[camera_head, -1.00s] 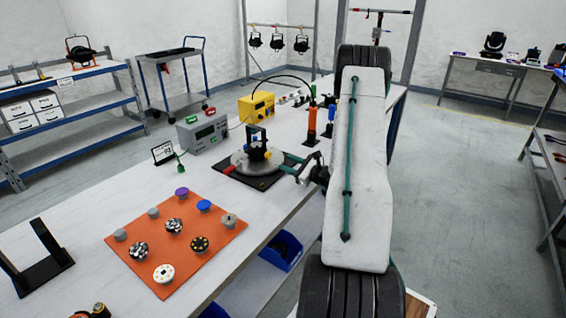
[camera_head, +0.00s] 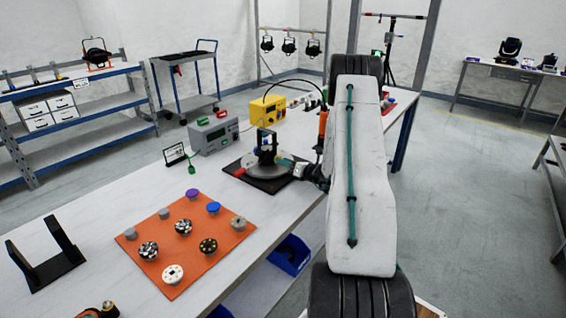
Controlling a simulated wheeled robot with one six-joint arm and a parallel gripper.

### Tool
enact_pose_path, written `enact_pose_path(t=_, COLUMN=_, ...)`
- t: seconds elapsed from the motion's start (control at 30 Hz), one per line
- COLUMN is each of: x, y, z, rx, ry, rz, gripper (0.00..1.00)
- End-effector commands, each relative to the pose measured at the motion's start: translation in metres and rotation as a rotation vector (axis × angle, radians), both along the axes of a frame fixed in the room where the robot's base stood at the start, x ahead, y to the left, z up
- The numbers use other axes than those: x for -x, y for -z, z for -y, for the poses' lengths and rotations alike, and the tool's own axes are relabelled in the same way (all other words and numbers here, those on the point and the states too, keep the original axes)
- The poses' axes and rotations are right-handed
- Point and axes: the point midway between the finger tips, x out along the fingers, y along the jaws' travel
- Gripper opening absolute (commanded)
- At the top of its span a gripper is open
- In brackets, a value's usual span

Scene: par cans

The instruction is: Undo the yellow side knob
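A small dark fixture (camera_head: 266,146) stands upright on a round grey turntable (camera_head: 257,170) with a black square base, near the table's right edge. I cannot make out a yellow side knob on it; its right side is partly covered by my gripper. My gripper (camera_head: 288,163) reaches in from the right, close against the fixture's right side. A small green part shows there. The fingers are too small and covered to tell whether they are open, shut or touching a knob. A red part (camera_head: 239,172) shows at the turntable's left.
An orange mat (camera_head: 225,248) with several round knobs lies at the front left. A grey box (camera_head: 215,134) and a yellow box (camera_head: 268,108) stand behind the turntable. A black bracket (camera_head: 65,262) is far left. A blue bin (camera_head: 288,257) hangs below the table edge.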

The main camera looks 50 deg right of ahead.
Motion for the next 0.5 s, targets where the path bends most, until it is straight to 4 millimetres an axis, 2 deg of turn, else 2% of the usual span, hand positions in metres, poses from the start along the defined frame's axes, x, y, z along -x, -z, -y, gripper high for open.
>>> enact_pose_path(t=0.13, x=-0.0112, y=0.0000, z=-0.0015, rx=0.001, ry=-0.002, rz=0.001, gripper=0.37)
enact_pose_path(t=0.4, x=-0.0128, y=0.0000, z=-0.0013, rx=0.000, ry=-0.001, rz=0.000, gripper=0.37)
enact_pose_path(t=0.43, x=-0.0128, y=0.0000, z=-0.0013, rx=0.000, ry=-0.001, rz=0.000, gripper=0.32)
enact_pose_path(t=0.5, x=-0.0127, y=0.0000, z=-0.0013, rx=0.000, ry=-0.001, rz=0.000, gripper=0.12)
